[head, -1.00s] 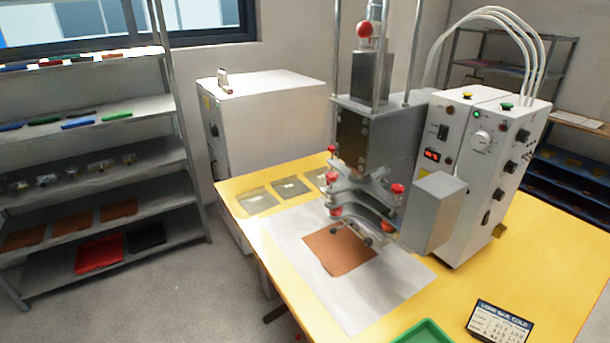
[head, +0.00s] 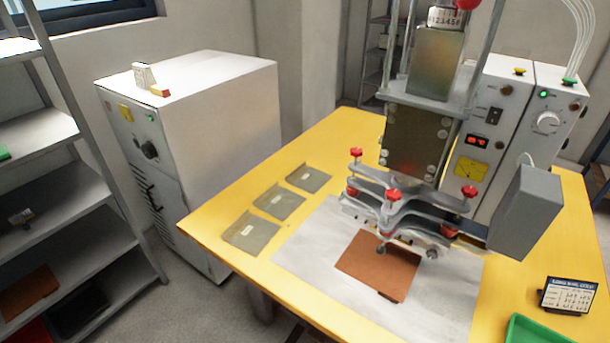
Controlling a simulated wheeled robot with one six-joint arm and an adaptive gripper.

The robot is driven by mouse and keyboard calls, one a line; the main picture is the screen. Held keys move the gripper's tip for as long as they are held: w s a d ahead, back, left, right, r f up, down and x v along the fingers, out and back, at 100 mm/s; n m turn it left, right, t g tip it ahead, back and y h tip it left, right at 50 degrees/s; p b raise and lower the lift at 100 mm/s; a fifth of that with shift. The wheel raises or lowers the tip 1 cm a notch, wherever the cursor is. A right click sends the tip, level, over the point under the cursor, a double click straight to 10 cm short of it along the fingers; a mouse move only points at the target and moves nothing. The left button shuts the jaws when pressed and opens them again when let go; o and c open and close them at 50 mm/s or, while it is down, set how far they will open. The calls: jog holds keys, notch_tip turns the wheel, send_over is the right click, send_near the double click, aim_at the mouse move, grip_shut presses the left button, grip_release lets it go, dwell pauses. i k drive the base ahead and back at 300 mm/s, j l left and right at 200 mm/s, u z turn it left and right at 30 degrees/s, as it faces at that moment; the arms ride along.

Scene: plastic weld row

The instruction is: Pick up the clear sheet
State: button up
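Three greyish, see-through sheets lie flat in a row along the left edge of the yellow table. One is nearest (head: 246,238), one is in the middle (head: 272,207) and one is farthest (head: 314,181). Each bears a small pale label or mark. I cannot tell which of them the task means by the clear sheet. They lie apart from each other, and nothing covers them. My gripper is not in view.
The welding press (head: 418,140) stands on the yellow table (head: 350,130) over a white mat (head: 310,275) with a brown sheet (head: 365,262). A green tray (head: 535,332) and a small sign (head: 568,295) sit at the right. A white cabinet (head: 215,150) and shelves (head: 90,250) stand left.

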aim_at(310, 180)
jog(key=i+j, duration=0.15)
jog(key=j, duration=0.25)
jog(key=i+j, duration=0.1)
jog(key=j, duration=0.35)
jog(key=i+j, duration=0.15)
jog(key=j, duration=0.25)
